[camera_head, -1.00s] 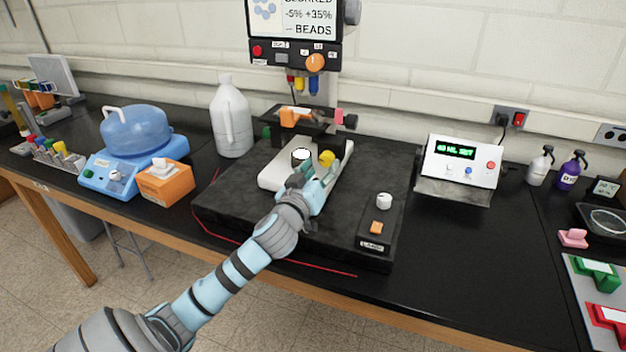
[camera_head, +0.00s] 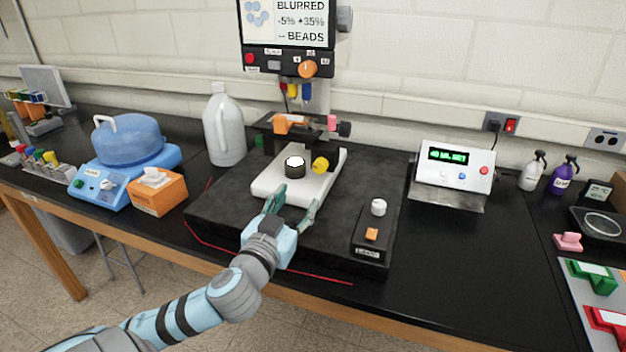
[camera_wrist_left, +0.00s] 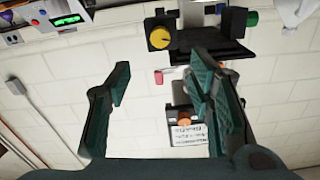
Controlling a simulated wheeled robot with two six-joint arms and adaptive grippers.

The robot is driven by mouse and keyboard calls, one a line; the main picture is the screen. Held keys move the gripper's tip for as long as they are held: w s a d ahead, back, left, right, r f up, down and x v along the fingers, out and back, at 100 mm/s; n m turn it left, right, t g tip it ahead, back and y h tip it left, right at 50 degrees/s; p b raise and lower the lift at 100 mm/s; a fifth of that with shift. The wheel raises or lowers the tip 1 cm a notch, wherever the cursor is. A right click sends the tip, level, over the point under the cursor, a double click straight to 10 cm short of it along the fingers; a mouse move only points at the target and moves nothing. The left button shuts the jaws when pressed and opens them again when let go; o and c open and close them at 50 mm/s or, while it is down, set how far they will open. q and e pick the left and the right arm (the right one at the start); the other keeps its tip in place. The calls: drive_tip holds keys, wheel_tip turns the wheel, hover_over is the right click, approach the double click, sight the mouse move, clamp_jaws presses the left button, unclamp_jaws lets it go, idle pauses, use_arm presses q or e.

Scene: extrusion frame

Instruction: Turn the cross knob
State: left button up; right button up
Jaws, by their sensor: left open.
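No knob shows a clear cross shape, so I cannot tell which one is the cross knob. A round yellow knob (camera_head: 320,165) sits on the right side of the microscope's white base (camera_head: 270,183). It also shows large in the left wrist view (camera_wrist_left: 160,37). A green knob (camera_wrist_left: 252,18) is on the base's other side, partly hidden in the head view. My left gripper (camera_head: 293,206) is open and empty, with its fingers over the base's near end, short of the yellow knob. It frames the scene in the left wrist view (camera_wrist_left: 163,76). My right gripper is not in view.
The microscope stands on a black slab (camera_head: 225,215). A light box (camera_head: 372,238) with a white knob is to its right. A white jug (camera_head: 224,135), an orange tissue box (camera_head: 158,192) and a control box (camera_head: 455,167) stand around it.

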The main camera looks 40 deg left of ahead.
sight(318, 168)
use_arm(q)
drive_tip(key=x, duration=1.3)
drive_tip(key=shift+w+a, duration=0.1)
drive_tip(key=shift+w, duration=0.15)
drive_tip(key=c, duration=1.1)
drive_tip(key=shift+n+p, duration=0.3)
drive_tip(key=shift+n, duration=0.1)
clamp_jaws()
